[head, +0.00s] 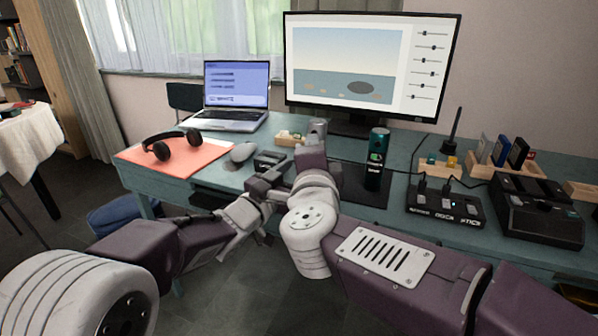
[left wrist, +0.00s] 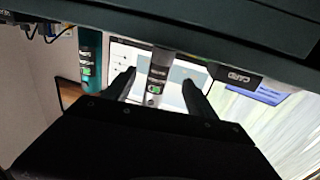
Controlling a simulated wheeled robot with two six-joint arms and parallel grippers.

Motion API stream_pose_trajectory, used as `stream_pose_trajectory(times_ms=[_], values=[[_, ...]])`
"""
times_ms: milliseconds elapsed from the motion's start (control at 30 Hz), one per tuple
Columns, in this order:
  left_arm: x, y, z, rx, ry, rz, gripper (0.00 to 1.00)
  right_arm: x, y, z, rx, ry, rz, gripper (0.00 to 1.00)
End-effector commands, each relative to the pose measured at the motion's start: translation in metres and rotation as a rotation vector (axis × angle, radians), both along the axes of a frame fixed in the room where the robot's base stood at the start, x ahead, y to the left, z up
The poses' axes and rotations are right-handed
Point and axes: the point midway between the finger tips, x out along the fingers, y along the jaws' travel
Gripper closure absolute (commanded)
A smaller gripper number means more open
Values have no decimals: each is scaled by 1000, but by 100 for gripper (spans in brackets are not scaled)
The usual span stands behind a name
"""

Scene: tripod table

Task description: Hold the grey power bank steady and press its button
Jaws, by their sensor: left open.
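The grey power bank (head: 318,126) is an upright cylinder on the desk; in the head view its lower part is hidden behind my right gripper (head: 311,158). It also shows in the left wrist view (left wrist: 160,68), upside down, with a green mark and lettering on its side. My left gripper (left wrist: 158,80) is open, and the power bank appears between its two fingers; I cannot tell whether they touch it. In the head view my left gripper (head: 272,186) is at the desk's front, partly overlapped by my right arm. My right gripper's fingers cannot be made out. The button is not discernible.
A dark teal cylinder (head: 377,165) with a similar green mark stands right of the power bank. A black box (head: 270,161), a mouse (head: 242,152), headphones (head: 170,145) and a laptop (head: 236,97) are left. A monitor (head: 370,70) stands behind; black devices (head: 445,203) fill the right.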

Motion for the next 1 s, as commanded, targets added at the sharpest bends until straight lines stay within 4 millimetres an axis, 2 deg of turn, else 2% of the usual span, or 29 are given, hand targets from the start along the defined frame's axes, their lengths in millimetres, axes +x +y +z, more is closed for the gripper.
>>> stream_pose_trajectory(times_ms=[167,400,500,633,867,900,1000], values=[[17,-9,-1,1,0,-2,34,0,0,0,0,0,0,64],[60,-31,-1,2,0,0,34,0,0,0,0,0,0,64],[71,-37,0,1,0,0,34,0,0,0,0,0,0,64],[79,-41,0,0,-1,1,34,0,0,0,0,0,0,64],[80,-42,0,1,0,2,34,0,0,0,0,0,0,64],[80,-42,0,1,0,2,40,0,0,0,0,0,0,64],[80,-41,0,1,0,2,68,0,0,0,0,0,0,64]])
